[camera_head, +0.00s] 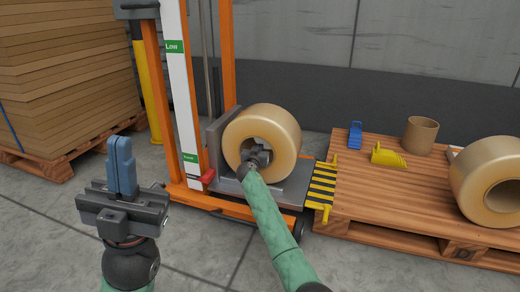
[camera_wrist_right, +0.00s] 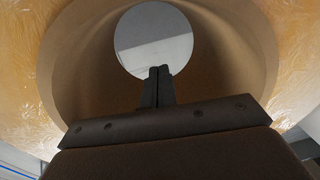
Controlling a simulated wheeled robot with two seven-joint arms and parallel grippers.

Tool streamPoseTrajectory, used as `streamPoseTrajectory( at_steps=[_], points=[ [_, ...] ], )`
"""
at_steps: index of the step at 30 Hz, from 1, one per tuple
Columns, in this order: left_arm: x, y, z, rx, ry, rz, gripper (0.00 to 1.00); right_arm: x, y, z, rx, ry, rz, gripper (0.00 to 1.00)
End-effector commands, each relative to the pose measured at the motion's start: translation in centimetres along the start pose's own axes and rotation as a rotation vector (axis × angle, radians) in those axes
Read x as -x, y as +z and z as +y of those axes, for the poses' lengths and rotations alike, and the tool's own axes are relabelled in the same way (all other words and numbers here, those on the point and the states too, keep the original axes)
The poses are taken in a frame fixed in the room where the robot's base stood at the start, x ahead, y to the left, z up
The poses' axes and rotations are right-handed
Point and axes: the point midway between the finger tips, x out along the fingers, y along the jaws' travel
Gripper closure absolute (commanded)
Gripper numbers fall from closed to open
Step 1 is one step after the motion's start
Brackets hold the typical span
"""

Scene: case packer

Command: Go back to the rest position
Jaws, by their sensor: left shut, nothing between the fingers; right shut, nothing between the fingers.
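My left gripper (camera_head: 122,168) is shut and empty, raised upright in the lower left of the head view, apart from everything. My right gripper (camera_head: 262,152) is at the core hole of a large tape roll (camera_head: 284,122), which stands on the grey platform of the orange lift. In the right wrist view the shut fingers (camera_wrist_right: 158,72) point into the roll's brown cardboard core (camera_wrist_right: 225,65), with a light opening at its far end. The fingers hold nothing. I cannot tell whether they touch the core wall.
The orange lift (camera_head: 150,85) has a red lever (camera_head: 208,176). A striped yellow-black plate (camera_head: 322,184) bridges to a wooden pallet (camera_head: 375,210) with a second roll (camera_head: 468,176), a cardboard core (camera_head: 421,134), and blue (camera_head: 356,135) and yellow (camera_head: 388,155) pieces. Stacked cardboard (camera_head: 60,70) stands left.

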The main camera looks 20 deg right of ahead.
Motion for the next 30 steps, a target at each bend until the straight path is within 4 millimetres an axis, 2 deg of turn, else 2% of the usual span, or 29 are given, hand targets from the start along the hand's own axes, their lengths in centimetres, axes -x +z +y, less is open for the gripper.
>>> streamPoseTrajectory(
  at_steps=[30],
  points=[
    [-0.6, 0.0, -0.1, 0.0, 0.0, 0.0, 1.0, 4.1, 0.0, -0.4, 0.0, 0.0, 0.0, 1.0]
  ],
)
